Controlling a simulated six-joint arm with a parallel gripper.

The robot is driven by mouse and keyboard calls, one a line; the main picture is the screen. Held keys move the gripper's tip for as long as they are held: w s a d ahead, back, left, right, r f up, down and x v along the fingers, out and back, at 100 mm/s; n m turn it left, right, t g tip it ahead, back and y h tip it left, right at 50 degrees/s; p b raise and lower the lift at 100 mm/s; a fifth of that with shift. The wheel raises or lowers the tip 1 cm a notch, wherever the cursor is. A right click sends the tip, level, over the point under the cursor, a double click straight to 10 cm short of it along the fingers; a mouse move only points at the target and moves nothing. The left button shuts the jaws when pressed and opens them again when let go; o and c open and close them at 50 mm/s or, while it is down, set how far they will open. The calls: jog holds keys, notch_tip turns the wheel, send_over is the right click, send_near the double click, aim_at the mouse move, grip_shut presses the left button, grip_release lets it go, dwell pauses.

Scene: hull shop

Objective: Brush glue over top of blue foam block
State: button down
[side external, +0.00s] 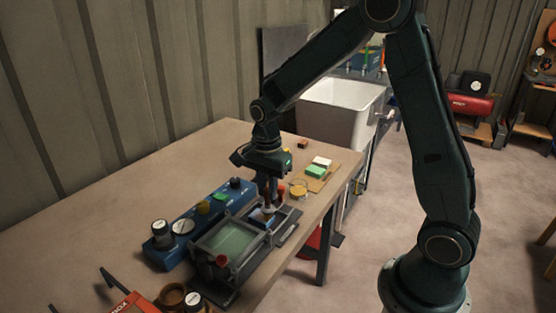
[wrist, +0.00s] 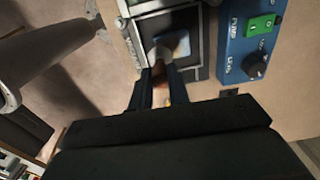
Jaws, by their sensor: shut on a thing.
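The blue foam block (wrist: 180,42) lies inside a dark-framed tray (wrist: 143,10) in the wrist view. In the side external view the block (side external: 259,217) is small and partly hidden beneath my gripper. My gripper (side external: 268,197) points down over the framed tray. I cannot tell whether the tip touches the block.
A blue pump box (side external: 205,218) with knobs runs along the tray's far side. A clamp frame with a green panel (side external: 233,242) adjoins the tray. Green (side external: 315,172) and white (side external: 322,161) blocks lie on a board. The table's far left is clear.

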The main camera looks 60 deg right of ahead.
jog(key=shift+w, duration=0.15)
jog(key=shift+w, duration=0.55)
jog(key=shift+w, duration=0.15)
jog(key=shift+w, duration=0.65)
jog(key=shift+w, duration=0.15)
jog(key=shift+w, duration=0.55)
jog(key=shift+s, duration=0.2)
jog(key=shift+s, duration=0.55)
jog(key=shift+s, duration=0.15)
